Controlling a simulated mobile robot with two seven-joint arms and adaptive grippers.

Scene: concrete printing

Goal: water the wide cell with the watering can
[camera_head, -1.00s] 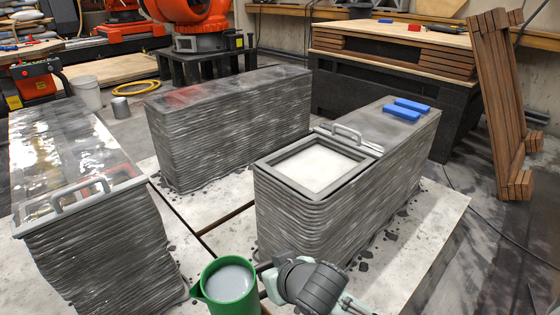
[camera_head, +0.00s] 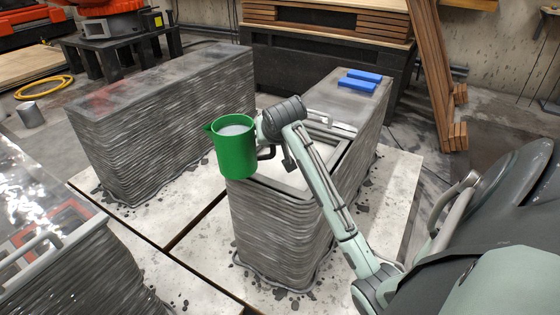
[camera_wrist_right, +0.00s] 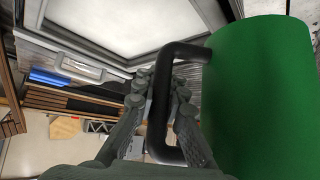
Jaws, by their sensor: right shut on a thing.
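The green watering can (camera_head: 236,155) is in the head view, upright, with pale liquid inside and its spout toward the left. It also fills the right of the right wrist view (camera_wrist_right: 265,95). My right gripper (camera_head: 266,128) is shut on its black handle (camera_wrist_right: 165,105). The can hangs in front of the left corner of the right-hand printed block. The framed open cell (camera_head: 281,171) in that block has a pale inside, partly hidden by the can and my right arm. I cannot tell whether the can is over the cell. My left gripper is not in view.
A lid handle (camera_head: 330,123) and blue blocks (camera_head: 358,80) are on the block behind the cell. Another grey printed block (camera_head: 160,120) stands to the left, and a glossy-topped one (camera_head: 85,270) at lower left.

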